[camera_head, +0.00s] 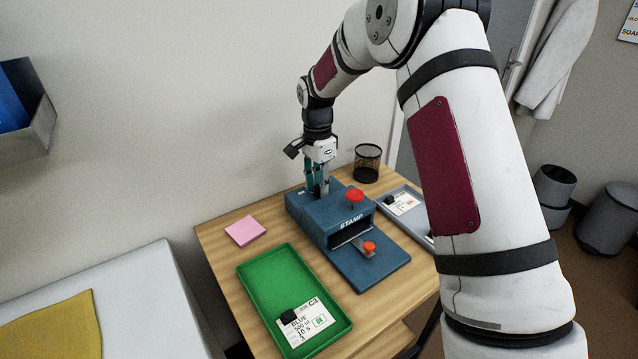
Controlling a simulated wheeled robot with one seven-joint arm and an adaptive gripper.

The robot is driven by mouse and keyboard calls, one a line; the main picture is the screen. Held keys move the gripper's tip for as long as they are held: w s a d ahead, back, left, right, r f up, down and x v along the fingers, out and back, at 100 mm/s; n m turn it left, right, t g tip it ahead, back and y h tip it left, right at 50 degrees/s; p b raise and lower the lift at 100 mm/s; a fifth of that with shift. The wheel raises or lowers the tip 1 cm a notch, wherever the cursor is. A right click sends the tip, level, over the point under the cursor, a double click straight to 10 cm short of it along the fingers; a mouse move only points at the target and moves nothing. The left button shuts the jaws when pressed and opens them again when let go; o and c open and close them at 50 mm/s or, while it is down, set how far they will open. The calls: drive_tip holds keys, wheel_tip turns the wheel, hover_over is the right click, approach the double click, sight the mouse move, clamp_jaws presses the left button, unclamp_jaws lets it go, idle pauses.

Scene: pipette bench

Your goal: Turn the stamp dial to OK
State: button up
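The blue stamp machine (375,272), marked STAMP, stands on the wooden table. A red knob (355,194) is on its top and an orange-red knob (368,246) is on a lever at its front slot. My gripper (320,192) points down at the rear left part of the machine's top, behind the red knob. Its fingertips are at or just above the surface there. The stamp dial cannot be made out; the fingers may cover it. Small pale lettering shows left of the fingers, too small to read surely. Whether the fingers are open or shut on something is unclear.
A green tray (262,285) at the front left holds a white card (308,324) with a black clip. A grey tray (416,233) at the right holds another card (401,204). A pink note pad (245,230) lies left, and a black mesh cup (367,163) stands behind.

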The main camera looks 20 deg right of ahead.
clamp_jaws()
drive_tip(key=n, duration=0.4)
drive_tip(key=shift+b, duration=0.3)
drive_tip(key=n, duration=0.3)
drive_tip(key=shift+n, duration=0.3)
drive_tip(key=n, duration=0.4)
drive_tip(key=shift+s+r, duration=0.1)
drive_tip(key=shift+n, duration=2.1)
